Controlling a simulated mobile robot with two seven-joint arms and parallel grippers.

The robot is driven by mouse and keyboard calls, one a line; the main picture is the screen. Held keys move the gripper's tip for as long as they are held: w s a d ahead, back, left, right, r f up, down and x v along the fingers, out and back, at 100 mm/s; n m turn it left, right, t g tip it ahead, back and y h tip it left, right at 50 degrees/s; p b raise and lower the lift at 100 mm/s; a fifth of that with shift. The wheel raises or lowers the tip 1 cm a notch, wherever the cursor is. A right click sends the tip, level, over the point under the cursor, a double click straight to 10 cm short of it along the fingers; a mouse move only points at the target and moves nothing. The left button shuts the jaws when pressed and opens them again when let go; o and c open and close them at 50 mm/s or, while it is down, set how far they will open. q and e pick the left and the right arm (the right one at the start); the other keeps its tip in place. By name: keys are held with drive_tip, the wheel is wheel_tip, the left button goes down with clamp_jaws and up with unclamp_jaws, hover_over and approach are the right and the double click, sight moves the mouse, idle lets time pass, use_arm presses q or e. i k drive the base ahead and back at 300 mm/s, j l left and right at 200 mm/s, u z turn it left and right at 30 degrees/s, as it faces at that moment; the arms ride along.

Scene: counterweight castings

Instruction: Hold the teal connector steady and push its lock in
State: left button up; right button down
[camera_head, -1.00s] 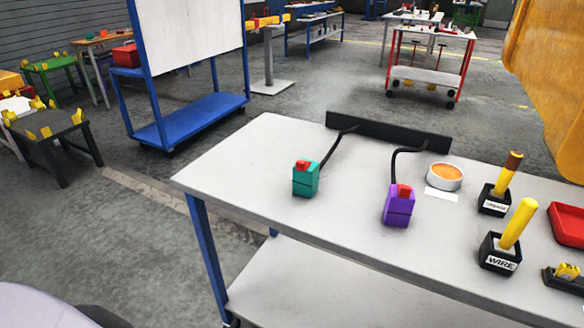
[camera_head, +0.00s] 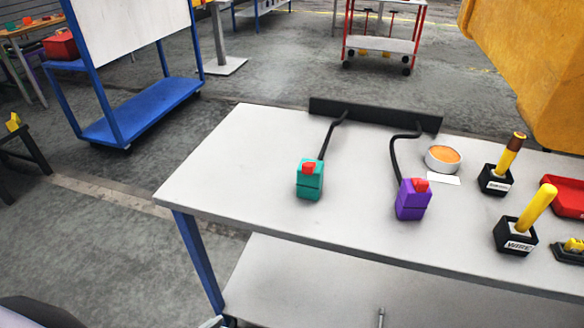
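The teal connector (camera_head: 309,182) stands upright on the grey-white tabletop, left of the table's middle. Its red lock (camera_head: 309,168) sits at its top and stands proud of the teal body. A black cable (camera_head: 327,138) runs from behind it to a black bar at the table's back edge. Neither of my grippers can be made out in the head view, and nothing touches the connector.
A purple connector (camera_head: 412,200) with a red lock stands to the right. Behind it are a black bar (camera_head: 375,115) and a round tin (camera_head: 443,158). Two black holders with yellow-handled tools (camera_head: 515,235) and a red tray (camera_head: 567,197) stand further right. The table's left part is clear.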

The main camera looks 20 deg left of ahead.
sight(308, 169)
drive_tip(key=j, duration=0.3)
drive_tip(key=i+j, duration=0.1)
drive_tip(key=j, duration=0.55)
drive_tip(key=k+j, duration=0.15)
drive_tip(key=j, duration=0.25)
